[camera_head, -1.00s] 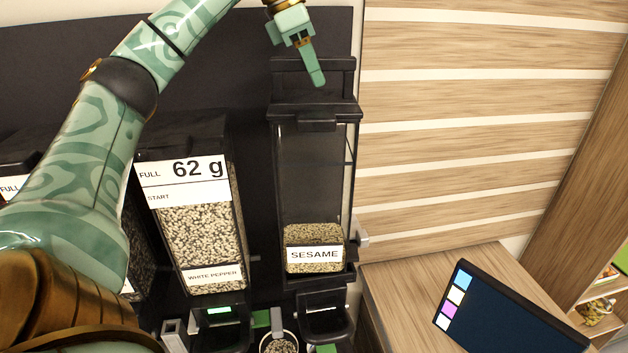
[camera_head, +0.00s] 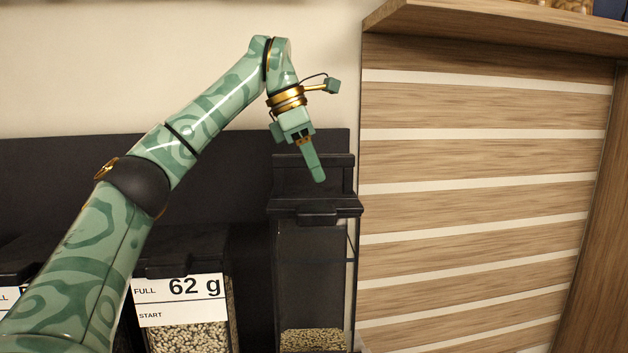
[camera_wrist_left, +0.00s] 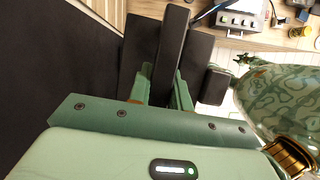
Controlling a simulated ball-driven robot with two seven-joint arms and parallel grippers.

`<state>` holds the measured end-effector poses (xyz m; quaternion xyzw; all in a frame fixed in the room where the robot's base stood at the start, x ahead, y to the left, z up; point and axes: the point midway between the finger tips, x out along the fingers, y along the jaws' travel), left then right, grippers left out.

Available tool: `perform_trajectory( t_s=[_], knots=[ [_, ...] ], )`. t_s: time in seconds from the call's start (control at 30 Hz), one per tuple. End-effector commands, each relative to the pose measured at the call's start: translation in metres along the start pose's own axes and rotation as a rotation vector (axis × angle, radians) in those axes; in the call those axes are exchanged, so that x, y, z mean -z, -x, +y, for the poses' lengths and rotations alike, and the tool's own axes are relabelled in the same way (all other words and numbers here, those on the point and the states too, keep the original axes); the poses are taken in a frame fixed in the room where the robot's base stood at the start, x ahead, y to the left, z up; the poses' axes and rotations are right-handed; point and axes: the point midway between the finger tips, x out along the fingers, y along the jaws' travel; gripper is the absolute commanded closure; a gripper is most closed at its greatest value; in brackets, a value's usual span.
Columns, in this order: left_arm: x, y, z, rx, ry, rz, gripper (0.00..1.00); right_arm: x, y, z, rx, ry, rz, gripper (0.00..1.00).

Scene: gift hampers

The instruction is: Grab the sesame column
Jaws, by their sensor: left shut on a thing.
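The sesame column (camera_head: 312,262) is a tall clear dispenser with a black lid and a layer of pale seeds low inside. Its lower part and label are cut off by the bottom edge of the head view. My left gripper (camera_head: 313,162) points down at its black top. In the left wrist view, the fingers (camera_wrist_left: 160,92) are shut on either side of an upright black bar (camera_wrist_left: 171,48), the column's top part.
A white pepper column (camera_head: 185,310) marked 62 g stands to the left, partly behind my left arm. A dark panel (camera_head: 60,170) is behind the columns. A slatted wood wall (camera_head: 480,190) is close on the right, with a shelf (camera_head: 500,28) above.

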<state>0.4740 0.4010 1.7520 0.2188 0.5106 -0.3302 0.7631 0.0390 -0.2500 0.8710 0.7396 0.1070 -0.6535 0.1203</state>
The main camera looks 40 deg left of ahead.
Motion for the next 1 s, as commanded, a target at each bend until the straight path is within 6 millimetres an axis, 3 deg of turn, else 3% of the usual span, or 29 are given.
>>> perform_trajectory(
  t_s=[0.43, 1.0],
  knots=[
    [-0.018, 0.043, -0.001, -0.004, -0.001, -0.004, 1.00, 0.000, 0.001, 0.000, 0.000, 0.000, 0.000, 0.64],
    [-0.024, 0.060, -0.001, -0.003, -0.001, -0.003, 1.00, 0.000, 0.001, 0.002, -0.003, 0.001, -0.001, 0.64]
  ],
)
